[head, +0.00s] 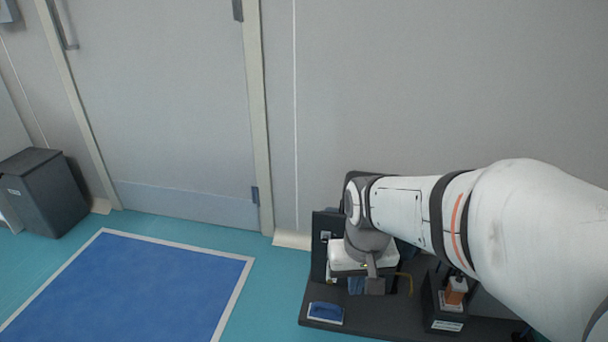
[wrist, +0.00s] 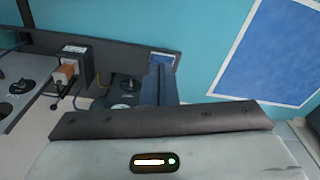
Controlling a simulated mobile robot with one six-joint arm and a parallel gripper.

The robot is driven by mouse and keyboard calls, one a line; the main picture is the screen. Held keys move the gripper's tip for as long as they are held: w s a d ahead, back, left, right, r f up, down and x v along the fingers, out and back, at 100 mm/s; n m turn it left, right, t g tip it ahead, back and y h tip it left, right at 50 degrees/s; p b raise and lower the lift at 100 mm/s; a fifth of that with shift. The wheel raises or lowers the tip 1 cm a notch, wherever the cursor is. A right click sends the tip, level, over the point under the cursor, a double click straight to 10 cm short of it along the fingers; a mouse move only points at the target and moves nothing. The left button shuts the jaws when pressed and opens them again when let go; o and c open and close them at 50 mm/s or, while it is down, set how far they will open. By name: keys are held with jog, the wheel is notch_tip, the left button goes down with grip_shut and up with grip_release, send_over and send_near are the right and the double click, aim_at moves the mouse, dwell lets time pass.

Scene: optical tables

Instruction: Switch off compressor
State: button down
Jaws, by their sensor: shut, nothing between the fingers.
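I cannot tell for sure which unit is the compressor. A dark box (head: 440,310) with an orange block (head: 456,290) on it and a pale label stands on a black base (head: 385,325) at the lower right. The wrist view shows the orange block (wrist: 66,71) on its box, with a cable beside it. To its left is a grey panel (wrist: 12,108) with a black round knob (wrist: 21,86). My gripper (head: 376,286) is shut and empty, pointing down above the base, left of the orange block. My wrist hides part of the equipment behind it.
A dark upright panel (head: 320,245) stands by the wall behind my wrist. A blue floor mat (head: 130,290), a closed door (head: 165,110) and a dark bin (head: 45,195) are to the left.

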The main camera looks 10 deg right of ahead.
jog(key=w+r+m+p, duration=0.1)
jog(key=w+r+p, duration=0.25)
jog(key=w, duration=0.95)
jog(key=w+f+m+p, duration=0.1)
jog(key=w+f+p, duration=0.2)
jog(key=w, duration=0.8)
jog(key=w+f+m+p, duration=0.1)
jog(key=w+f+p, duration=0.3)
jog(key=w, duration=0.7)
jog(key=shift+d+f, duration=0.3)
jog(key=shift+f, duration=0.65)
jog(key=b, duration=0.4)
send_over(325, 239)
notch_tip(325, 239, down, 12)
jog(key=shift+w+f, duration=0.1)
jog(key=shift+w, duration=0.05)
jog(key=shift+s+a+f, duration=0.15)
jog(key=shift+s+f, duration=0.3)
jog(key=shift+f, duration=0.15)
